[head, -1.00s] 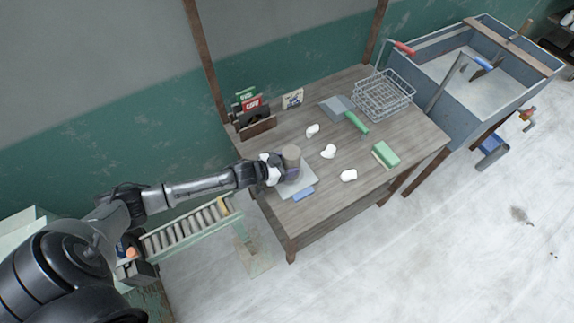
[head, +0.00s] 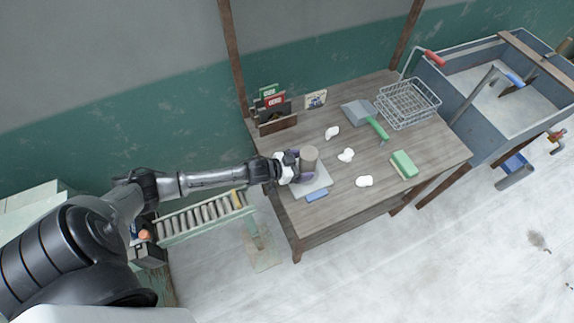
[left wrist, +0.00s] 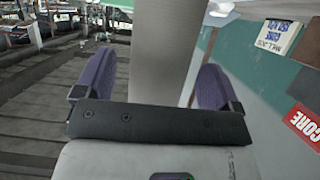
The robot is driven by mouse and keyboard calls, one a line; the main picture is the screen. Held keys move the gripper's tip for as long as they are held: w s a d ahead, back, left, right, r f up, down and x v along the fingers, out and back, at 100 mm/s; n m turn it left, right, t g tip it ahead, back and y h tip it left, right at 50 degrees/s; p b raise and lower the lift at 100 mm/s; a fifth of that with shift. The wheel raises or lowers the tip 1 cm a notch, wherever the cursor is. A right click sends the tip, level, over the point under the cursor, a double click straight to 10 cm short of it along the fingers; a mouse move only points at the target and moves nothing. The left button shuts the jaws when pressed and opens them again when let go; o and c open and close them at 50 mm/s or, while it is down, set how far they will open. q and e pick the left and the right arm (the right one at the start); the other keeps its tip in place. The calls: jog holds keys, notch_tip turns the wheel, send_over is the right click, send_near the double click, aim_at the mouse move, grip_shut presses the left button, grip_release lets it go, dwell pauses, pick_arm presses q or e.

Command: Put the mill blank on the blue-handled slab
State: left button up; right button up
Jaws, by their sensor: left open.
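The mill blank, a grey-brown cylinder (head: 309,156), stands upright over the light grey blue-handled slab (head: 324,180) at the near left of the table. The slab's blue handle (head: 317,195) points toward the table's front edge. My left gripper (head: 303,169) reaches in from the left around the lower part of the blank. In the left wrist view the blank (left wrist: 163,50) stands between the two purple fingers (left wrist: 155,85), with a gap at each side, so the gripper is open. The blank's foot is hidden, so its contact with the slab cannot be seen. My right gripper is not in view.
Several white lumps (head: 346,155) lie on the table right of the slab. A dark rack (head: 277,117) stands at the back left. A metal trough (head: 490,90) adjoins the table's right end.

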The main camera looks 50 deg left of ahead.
pick_arm(q)
jog(key=p+v, duration=0.1)
jog(key=v, duration=1)
jog(key=s+d+f+n+g+y, duration=0.1)
jog(key=s+d+f+g+y, duration=0.2)
jog(key=s+d, duration=0.55)
jog(key=s+d+r+g+y, duration=0.1)
jog(key=s+d+r+g, duration=0.4)
jog(key=s, duration=0.5)
jog(key=shift+s+d+n+g, duration=0.3)
jog(key=shift+s+d+g, duration=0.05)
jog(key=shift+d+g, duration=0.35)
notch_tip(320, 180, up, 22)
jog(key=p, duration=2.1)
jog(key=shift+f+p, duration=0.25)
jog(key=shift+p, duration=0.05)
